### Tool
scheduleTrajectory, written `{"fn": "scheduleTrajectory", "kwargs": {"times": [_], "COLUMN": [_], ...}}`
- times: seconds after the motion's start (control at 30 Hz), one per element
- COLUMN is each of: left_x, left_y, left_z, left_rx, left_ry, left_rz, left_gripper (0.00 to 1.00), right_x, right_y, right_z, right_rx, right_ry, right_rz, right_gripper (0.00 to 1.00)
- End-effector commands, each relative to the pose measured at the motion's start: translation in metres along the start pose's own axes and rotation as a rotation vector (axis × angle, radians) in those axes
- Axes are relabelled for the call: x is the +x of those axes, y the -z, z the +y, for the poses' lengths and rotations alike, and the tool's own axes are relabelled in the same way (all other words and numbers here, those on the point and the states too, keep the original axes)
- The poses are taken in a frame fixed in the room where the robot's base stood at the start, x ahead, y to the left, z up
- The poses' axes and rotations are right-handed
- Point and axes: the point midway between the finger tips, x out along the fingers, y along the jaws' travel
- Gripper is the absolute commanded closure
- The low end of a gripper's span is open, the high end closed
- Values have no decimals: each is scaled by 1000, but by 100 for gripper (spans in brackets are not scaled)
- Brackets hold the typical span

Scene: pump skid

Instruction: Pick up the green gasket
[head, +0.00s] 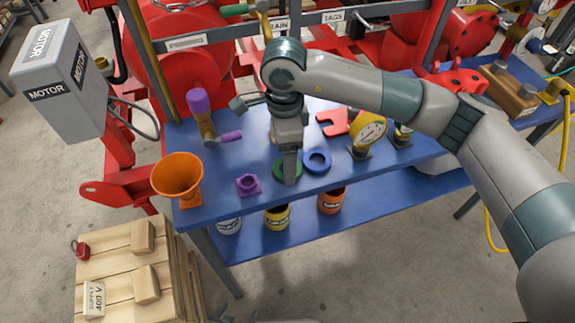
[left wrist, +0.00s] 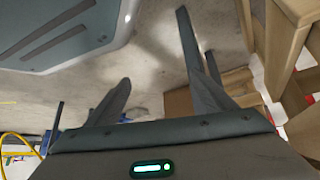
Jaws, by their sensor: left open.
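The green gasket (head: 279,170) is a flat ring lying near the front edge of the blue bench. My right gripper (head: 290,176) points down over it from the arm that comes in from the right. Its fingers hide part of the ring, and one finger seems to cover the other, so I cannot tell whether they hold it. My left gripper (head: 228,291) is low at the bottom of the head view, beside the wooden crate and away from the gasket. The left wrist view shows its fingers (left wrist: 158,65) apart and empty above the floor.
A blue ring (head: 317,161) lies just right of the gasket and a purple nut (head: 248,184) to its left. An orange funnel (head: 178,175), a purple-handled valve (head: 203,115) and a gauge (head: 369,134) stand nearby. A wooden crate (head: 118,262) is at lower left.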

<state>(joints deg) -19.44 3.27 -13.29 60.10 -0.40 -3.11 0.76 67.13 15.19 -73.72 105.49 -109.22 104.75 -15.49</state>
Motion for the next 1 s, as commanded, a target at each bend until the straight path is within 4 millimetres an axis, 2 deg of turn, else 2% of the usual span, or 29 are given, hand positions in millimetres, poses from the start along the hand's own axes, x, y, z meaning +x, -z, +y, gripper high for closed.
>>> {"fn": "scheduleTrajectory", "kwargs": {"times": [0.13, 0.3, 0.8, 1.0], "left_x": [-7, -10, -10, -9], "left_y": [-21, -36, -37, -37], "left_z": [-6, -9, -10, -10], "left_rx": [2, 2, 3, 3], "left_ry": [7, 10, 12, 12], "left_rz": [-57, -91, -96, -95], "left_gripper": [24, 24, 24, 24], "right_x": [14, 26, 28, 28], "right_y": [2, 2, 2, 2], "right_z": [0, 0, 0, 0], "right_rx": [2, 1, 1, 1], "right_ry": [-3, -1, 0, 0], "right_rz": [0, 0, 0, 0], "right_gripper": [23, 23, 23, 67]}}
